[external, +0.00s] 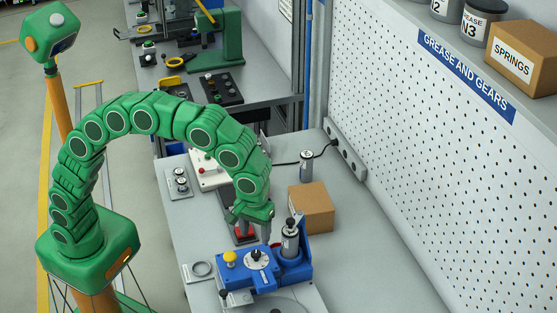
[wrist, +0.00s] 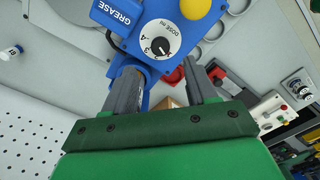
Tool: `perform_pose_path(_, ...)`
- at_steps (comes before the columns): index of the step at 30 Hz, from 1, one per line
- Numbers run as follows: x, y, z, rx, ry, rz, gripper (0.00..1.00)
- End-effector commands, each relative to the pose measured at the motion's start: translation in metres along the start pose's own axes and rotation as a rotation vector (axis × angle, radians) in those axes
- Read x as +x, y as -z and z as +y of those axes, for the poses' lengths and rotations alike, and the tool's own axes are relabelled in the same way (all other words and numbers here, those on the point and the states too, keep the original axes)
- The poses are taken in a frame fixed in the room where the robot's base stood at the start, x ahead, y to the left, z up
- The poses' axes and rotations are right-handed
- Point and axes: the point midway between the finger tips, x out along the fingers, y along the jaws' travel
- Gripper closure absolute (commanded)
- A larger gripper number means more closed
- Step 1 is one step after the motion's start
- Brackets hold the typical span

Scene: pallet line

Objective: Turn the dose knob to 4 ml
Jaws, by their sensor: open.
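The dose knob (wrist: 161,46) is a small black knob on a round white dial marked "DOSE ml", with digits around it. The pointer's setting is too small to read surely. In the external view the dial (external: 257,256) sits on top of the blue dosing unit (external: 268,283). My gripper (wrist: 163,72) is open and empty, its two grey fingers apart, with the dial showing just beyond their tips. In the external view my gripper (external: 265,232) hangs above the back of the unit, near the dial, and I see no contact with the knob.
A yellow button (external: 229,258) is left of the dial, and a grease cartridge (external: 290,242) stands upright on its right. A cardboard box (external: 311,206) is behind the unit. The bench to the right is clear.

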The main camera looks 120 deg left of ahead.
Motion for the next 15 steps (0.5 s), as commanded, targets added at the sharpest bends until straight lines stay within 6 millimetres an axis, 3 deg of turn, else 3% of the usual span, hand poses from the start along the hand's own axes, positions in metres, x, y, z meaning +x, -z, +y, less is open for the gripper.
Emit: perform_pose_path(15, 0.064, -0.001, -0.001, 0.003, 0.003, -0.001, 0.43)
